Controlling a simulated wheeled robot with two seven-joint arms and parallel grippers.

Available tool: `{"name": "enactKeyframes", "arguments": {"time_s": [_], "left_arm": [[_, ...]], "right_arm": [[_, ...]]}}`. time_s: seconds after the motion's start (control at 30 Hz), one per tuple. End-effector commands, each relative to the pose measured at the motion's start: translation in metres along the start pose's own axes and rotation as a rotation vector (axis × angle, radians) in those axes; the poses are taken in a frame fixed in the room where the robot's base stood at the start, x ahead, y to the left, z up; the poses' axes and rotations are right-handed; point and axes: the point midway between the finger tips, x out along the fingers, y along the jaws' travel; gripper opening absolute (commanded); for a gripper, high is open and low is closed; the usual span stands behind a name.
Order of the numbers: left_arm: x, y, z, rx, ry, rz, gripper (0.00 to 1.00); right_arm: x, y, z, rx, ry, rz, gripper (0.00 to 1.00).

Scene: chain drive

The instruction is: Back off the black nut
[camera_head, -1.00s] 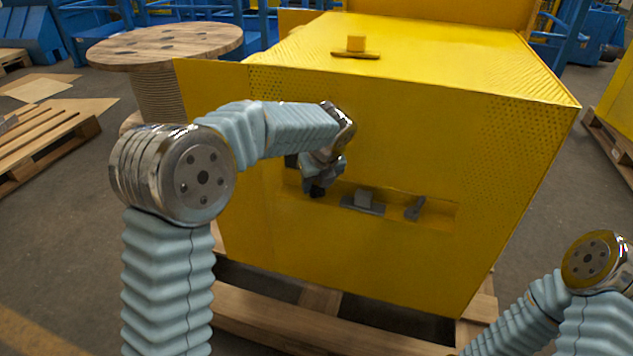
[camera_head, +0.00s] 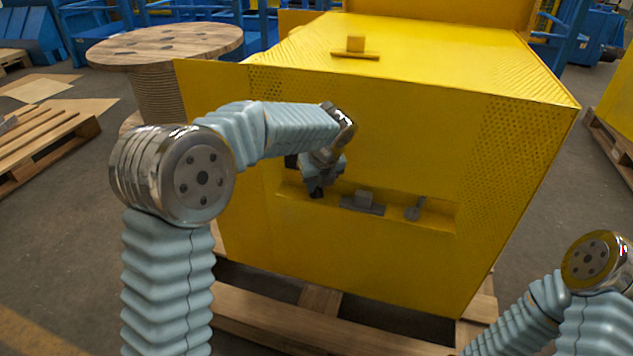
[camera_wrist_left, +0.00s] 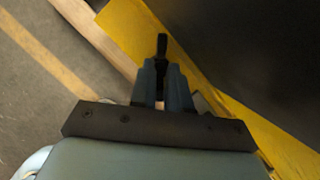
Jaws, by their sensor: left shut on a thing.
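My left gripper (camera_head: 319,184) reaches to the left part of the recess in the front of the yellow housing (camera_head: 380,130). It is shut on a small black part, which I take to be the black nut (camera_head: 317,193). In the left wrist view the black nut (camera_wrist_left: 161,46) shows as a narrow dark piece sticking out past the two closed fingers (camera_wrist_left: 161,78). My gripper and wrist hide much of the left end of the recess. My right gripper is out of view; only part of my right arm shows at the lower right.
In the recess, a grey block on a plate (camera_head: 362,202) and a small grey lever-like part (camera_head: 415,209) sit right of my gripper. A wooden cable reel (camera_head: 165,45) stands behind left.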

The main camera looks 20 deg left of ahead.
Motion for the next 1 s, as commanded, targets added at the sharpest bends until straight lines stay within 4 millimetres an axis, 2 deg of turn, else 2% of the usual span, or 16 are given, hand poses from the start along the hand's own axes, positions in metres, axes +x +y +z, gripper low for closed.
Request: {"name": "enactKeyframes", "arguments": {"time_s": [0.7, 0.73, 0.8, 0.87, 1.0], "left_arm": [[0.0000, 0.0000, -0.0001, 0.000, 0.000, 0.000, 0.00], [0.0000, 0.0000, -0.0001, 0.000, 0.000, 0.000, 0.21], [0.0000, 0.0000, -0.0001, 0.000, 0.000, 0.000, 0.32], [0.0000, 0.0000, -0.0001, 0.000, 0.000, 0.000, 0.41], [0.0000, 0.0000, 0.0000, 0.000, 0.000, 0.000, 0.42]], "right_arm": [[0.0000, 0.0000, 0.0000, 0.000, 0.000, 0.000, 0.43], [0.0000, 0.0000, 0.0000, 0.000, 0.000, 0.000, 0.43], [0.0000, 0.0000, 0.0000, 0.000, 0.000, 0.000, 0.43], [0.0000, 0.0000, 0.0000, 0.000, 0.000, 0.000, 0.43], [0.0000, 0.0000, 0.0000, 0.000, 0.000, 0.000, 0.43]]}}
